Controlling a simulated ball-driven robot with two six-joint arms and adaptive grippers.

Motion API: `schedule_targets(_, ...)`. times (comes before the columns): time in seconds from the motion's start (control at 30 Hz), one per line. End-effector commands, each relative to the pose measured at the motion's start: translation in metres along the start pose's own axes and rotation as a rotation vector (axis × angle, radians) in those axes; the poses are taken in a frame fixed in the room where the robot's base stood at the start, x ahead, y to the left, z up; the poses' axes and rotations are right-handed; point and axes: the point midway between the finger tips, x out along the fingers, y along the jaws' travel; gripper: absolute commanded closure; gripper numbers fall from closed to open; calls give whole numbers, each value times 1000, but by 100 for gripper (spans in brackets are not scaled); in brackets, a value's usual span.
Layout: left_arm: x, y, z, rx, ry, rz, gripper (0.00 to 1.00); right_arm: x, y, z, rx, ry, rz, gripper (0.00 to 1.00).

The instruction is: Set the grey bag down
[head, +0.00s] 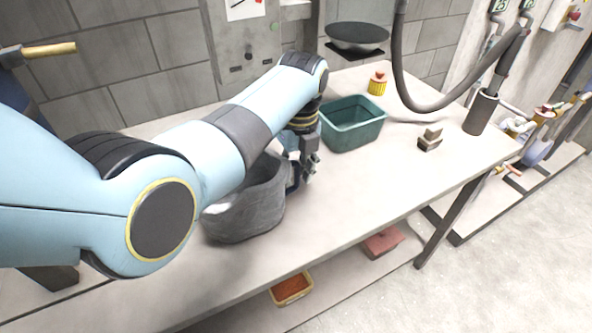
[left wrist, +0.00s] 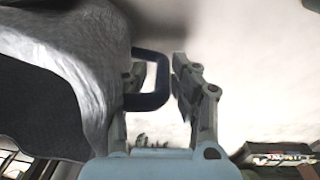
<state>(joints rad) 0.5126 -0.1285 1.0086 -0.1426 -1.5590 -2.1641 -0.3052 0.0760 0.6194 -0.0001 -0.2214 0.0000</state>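The grey bag (head: 245,208) is on or just above the near part of the table, partly hidden behind my left arm; I cannot tell whether its base touches. In the left wrist view the bag (left wrist: 70,50) fills the left side, and its dark blue handle (left wrist: 163,85) sticks out as a loop. My left gripper (head: 307,163) is at the bag's right side, by the handle. In the left wrist view its fingers (left wrist: 158,78) are apart, one on each side of the handle's outer bar, with a gap showing. My right gripper is not in view.
A green bin (head: 352,128) stands just beyond my left gripper on the table (head: 400,165). Behind it are a yellow ribbed item (head: 377,84) and a round dark pan (head: 357,37). Small blocks (head: 430,139) and a dark cylinder (head: 481,112) with a hose are farther right. The right front is clear.

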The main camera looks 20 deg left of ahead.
Motion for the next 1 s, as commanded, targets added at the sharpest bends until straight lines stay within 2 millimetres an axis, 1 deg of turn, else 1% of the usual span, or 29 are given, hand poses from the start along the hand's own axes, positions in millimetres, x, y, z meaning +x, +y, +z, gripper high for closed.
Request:
schedule_targets(0.1, 0, 0, 0, 0, 0, -1, 61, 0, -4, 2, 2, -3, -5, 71)
schedule_targets(0.33, 0, 0, 0, 0, 0, -1, 61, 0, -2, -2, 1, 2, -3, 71)
schedule_targets(0.47, -8, 0, 0, 0, 0, -2, 61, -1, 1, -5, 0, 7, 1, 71)
schedule_targets(0.57, -24, -1, 0, 0, -2, -4, 61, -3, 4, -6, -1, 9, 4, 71)
schedule_targets(0.8, -79, -1, 0, -1, -2, -5, 61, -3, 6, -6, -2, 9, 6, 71)
schedule_targets(0.9, -97, -1, 0, 0, -1, -3, 61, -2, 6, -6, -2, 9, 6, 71)
schedule_targets(1.0, -111, -1, 0, 0, -1, -3, 61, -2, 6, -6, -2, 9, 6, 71)
